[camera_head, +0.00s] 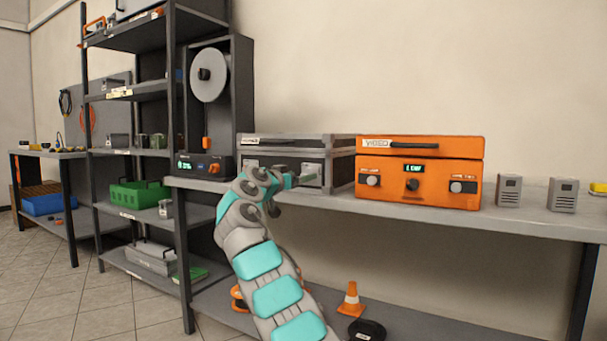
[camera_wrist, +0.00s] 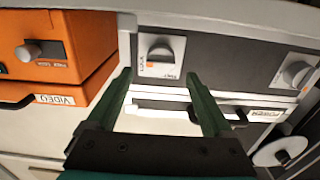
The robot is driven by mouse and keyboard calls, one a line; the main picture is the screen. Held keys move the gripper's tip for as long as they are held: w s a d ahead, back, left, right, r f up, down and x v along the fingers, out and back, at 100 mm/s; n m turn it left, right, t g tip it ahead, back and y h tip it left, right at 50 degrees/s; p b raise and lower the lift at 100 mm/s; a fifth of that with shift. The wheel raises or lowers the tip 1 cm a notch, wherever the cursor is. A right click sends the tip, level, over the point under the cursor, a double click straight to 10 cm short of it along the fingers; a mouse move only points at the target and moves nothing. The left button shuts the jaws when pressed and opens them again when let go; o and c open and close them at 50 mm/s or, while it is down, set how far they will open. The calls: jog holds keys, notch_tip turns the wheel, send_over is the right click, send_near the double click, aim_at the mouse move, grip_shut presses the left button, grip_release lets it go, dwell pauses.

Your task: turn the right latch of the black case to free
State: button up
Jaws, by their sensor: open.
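The black case (camera_head: 338,170) stands on the shelf, left of the orange case in the head view. In the wrist view its dark front (camera_wrist: 225,62) shows upside down with two light latch plates. The right latch (camera_wrist: 160,54), a grey knob on a plate with small lettering and an orange mark, is the one beside the orange case. The left latch (camera_wrist: 294,74) is at the right of the wrist view. My gripper (camera_wrist: 160,78) is open and empty, its fingertips spread either side of the right latch in the picture. I cannot tell whether they touch it. In the head view my gripper (camera_head: 297,181) hides part of the case front.
The orange case (camera_head: 430,148) with knobs stands close on the right. A printer-like machine (camera_head: 208,110) with a white spool stands close on the left. Two grey boxes (camera_head: 509,191) (camera_head: 563,195) stand farther right on the grey shelf (camera_head: 400,208). The space in front of the cases is clear.

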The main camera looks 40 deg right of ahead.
aim_at(308, 173)
jog(key=p+x, duration=0.1)
jog(key=x, duration=0.2)
jog(key=shift+w+r, duration=0.1)
jog(key=shift+w+d, duration=0.15)
jog(key=shift+d, duration=0.25)
grip_shut()
dwell(0.4)
